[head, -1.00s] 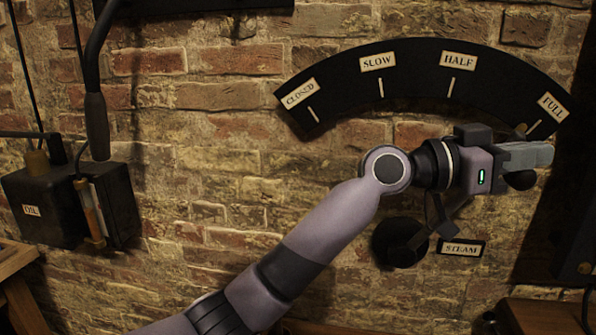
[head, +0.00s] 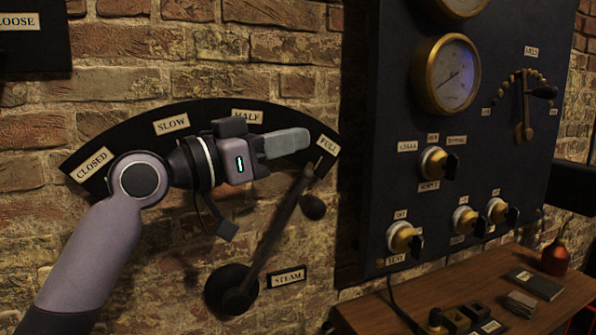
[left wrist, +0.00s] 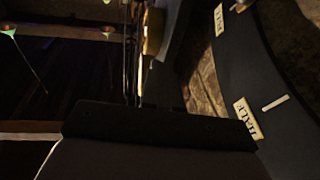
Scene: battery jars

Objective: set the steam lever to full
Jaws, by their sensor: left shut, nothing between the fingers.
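My left gripper (head: 306,139) is shut and empty, just above the lever's upper end and left of the FULL label. I see no contact. It covers part of the black arc plate (head: 130,140) and the HALF label, which shows in the left wrist view (left wrist: 247,118).
A dark panel (head: 390,110) with gauges (head: 446,75) and several brass knobs stands close on the right.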

